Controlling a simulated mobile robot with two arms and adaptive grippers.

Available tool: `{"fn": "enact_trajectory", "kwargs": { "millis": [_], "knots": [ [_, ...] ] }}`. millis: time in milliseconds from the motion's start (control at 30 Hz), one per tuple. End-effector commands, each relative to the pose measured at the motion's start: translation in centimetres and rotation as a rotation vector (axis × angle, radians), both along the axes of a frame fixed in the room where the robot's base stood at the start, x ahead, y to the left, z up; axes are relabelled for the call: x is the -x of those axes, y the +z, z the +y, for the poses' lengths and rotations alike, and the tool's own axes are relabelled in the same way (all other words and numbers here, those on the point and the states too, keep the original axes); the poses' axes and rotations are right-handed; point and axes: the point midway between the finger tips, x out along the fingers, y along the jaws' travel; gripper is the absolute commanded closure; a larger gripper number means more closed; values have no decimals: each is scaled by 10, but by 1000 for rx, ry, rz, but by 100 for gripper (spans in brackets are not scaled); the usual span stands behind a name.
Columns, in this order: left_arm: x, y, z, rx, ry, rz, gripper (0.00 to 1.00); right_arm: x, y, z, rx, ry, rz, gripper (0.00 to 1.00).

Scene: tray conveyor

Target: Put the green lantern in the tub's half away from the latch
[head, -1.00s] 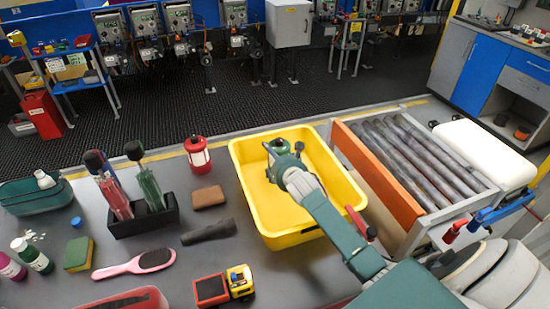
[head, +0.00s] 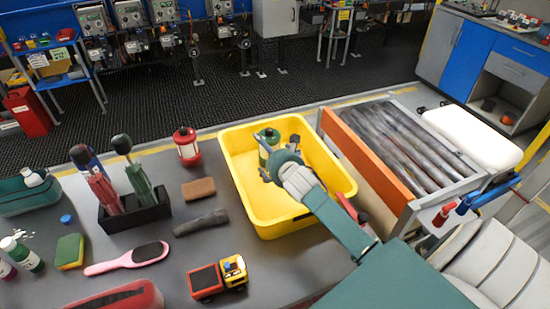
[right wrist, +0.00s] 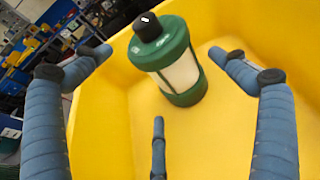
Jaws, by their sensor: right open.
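The green lantern (head: 268,139), with a green cap and base and a pale body, stands inside the yellow tub (head: 238,190), in its far part near the back left. In the right wrist view the lantern (right wrist: 170,62) stands on the tub floor by the yellow wall (right wrist: 110,90). My right gripper (head: 277,168) reaches over the tub just in front of the lantern. Its fingers are spread in the right wrist view (right wrist: 160,100) and hold nothing; the lantern is beyond them. I cannot make out the tub's latch for certain. My left gripper is not in view.
A red lantern (head: 187,147), brown block (head: 198,189) and dark flashlight (head: 201,222) lie left of the tub. A toy truck (head: 219,279) is in front. A red-handled thing (head: 347,207) sits at the tub's right side, beside the orange-sided roller conveyor (head: 365,158).

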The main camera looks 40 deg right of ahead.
Motion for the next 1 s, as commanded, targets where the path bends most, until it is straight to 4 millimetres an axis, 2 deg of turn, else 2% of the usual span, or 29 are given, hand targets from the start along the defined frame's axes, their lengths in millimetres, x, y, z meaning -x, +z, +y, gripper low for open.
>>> {"fn": "enact_trajectory", "kwargs": {
  "millis": [200, 400, 567, 1000],
  "knots": [
    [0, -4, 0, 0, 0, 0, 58, 38, 15, 11, 1, 3, 0, 3],
    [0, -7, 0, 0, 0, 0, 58, 60, 25, 17, 1, 0, 0, 3],
    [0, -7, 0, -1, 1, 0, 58, 66, 29, 18, -1, 0, 0, 3],
    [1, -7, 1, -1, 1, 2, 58, 66, 29, 18, -1, 0, 0, 3]
  ]
}}
